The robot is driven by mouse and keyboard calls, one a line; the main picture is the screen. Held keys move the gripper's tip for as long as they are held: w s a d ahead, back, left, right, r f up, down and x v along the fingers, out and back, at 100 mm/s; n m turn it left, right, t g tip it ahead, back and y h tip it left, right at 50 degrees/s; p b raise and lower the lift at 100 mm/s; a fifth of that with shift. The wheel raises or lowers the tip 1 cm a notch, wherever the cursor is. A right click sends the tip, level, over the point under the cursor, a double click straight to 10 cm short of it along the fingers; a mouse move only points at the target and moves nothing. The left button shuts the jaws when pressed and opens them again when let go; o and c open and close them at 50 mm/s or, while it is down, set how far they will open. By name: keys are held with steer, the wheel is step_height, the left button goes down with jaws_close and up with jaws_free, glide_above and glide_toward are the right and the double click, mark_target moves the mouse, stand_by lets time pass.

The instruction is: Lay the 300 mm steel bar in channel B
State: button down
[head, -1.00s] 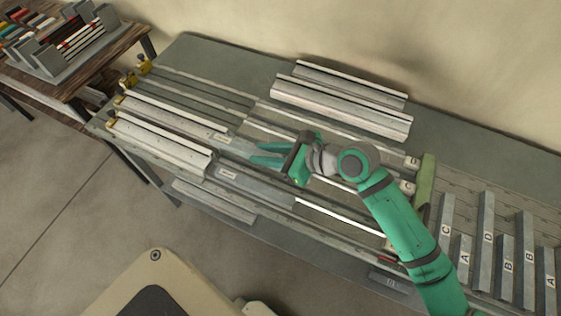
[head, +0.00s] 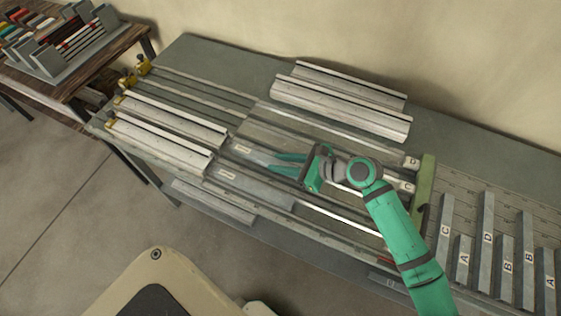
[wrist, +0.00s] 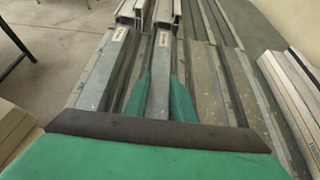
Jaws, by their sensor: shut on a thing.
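The steel bar (head: 248,152) is a flat grey strip with a small white label near its far left end. It lies lengthwise along the second channel from the front; I cannot tell whether it rests on the channel floor. My gripper (head: 280,163) is shut on it, away from the labelled end. In the wrist view the bar (wrist: 161,75) runs straight ahead between the green fingers (wrist: 162,88). The channel letter there is hidden by my arm; the C (head: 407,187) and D (head: 411,162) plates show behind.
Another labelled bar (head: 260,190) lies in the front channel. Pale profiles (head: 160,140) occupy the left ends of the two front channels, by yellow clamps (head: 143,64). More profiles (head: 340,95) lie at the back. A green end rail (head: 424,190) and lettered bars (head: 487,220) stand right.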

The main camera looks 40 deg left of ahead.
steer(key=shift+f, duration=0.2)
steer(key=c, duration=1.5)
jaws_free()
steer(key=shift+r, duration=0.2)
steer(key=shift+w+d+r, duration=0.15)
steer(key=shift+d+r, duration=0.05)
steer(key=shift+d, duration=0.1)
steer(key=v, duration=1.1)
steer(key=shift+d, duration=0.15)
